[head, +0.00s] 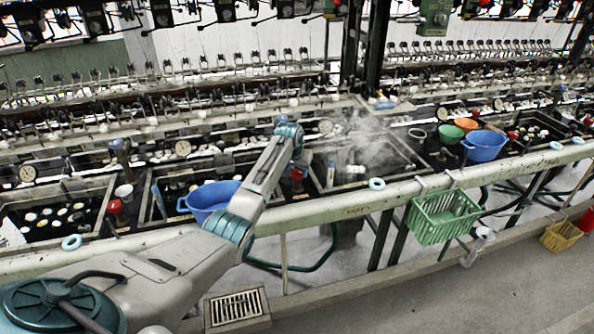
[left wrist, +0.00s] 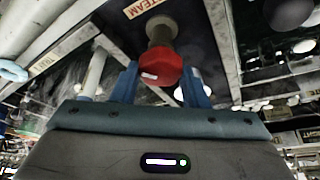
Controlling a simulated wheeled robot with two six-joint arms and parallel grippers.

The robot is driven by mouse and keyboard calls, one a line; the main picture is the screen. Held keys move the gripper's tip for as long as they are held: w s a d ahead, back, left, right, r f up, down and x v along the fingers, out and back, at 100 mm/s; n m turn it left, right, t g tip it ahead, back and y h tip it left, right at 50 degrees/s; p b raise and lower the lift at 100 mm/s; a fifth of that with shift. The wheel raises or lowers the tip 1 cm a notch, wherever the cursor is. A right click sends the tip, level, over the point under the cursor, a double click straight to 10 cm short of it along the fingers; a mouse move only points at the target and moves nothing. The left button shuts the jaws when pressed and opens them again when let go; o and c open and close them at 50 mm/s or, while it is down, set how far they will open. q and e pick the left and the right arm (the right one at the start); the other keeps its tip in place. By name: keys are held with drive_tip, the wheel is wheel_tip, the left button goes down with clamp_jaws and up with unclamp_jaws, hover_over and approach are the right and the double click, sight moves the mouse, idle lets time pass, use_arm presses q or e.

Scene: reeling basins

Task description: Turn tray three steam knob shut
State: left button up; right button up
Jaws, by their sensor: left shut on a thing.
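The red steam knob (head: 297,174) stands at the left of the steaming basin (head: 398,178), mostly hidden behind my left gripper (head: 299,163). In the left wrist view the red knob (left wrist: 160,65) sits on a brass-coloured stem beside a "STEAM" label (left wrist: 147,8). The blue fingers of my left gripper (left wrist: 160,82) are on either side of the knob, and the gripper is shut on it. White steam (head: 362,142) rises over the basin to the right of the gripper. The right gripper is not in view.
A long pale rail (head: 330,207) runs along the front of the basins. A green basket (head: 443,217) hangs from the rail. Another red knob (head: 116,208) stands at left.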

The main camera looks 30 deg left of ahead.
use_arm(q)
drive_tip(key=shift+a+m+h+p, duration=0.1)
drive_tip(key=shift+m+h+p, duration=0.25)
drive_tip(key=shift+m, duration=0.45)
drive_tip(key=shift+a+m+h, duration=0.1)
drive_tip(key=shift+m+h, duration=0.35)
drive_tip(key=shift+m, duration=0.65)
drive_tip(key=shift+m+h+b, duration=0.3)
drive_tip(key=shift+m+h, duration=0.1)
drive_tip(key=shift+m, duration=0.7)
drive_tip(key=shift+m+h+b, duration=0.3)
drive_tip(key=shift+m+b, duration=0.2)
drive_tip(key=shift+m, duration=0.7)
drive_tip(key=o, duration=1)
drive_tip(key=shift+c, duration=0.2)
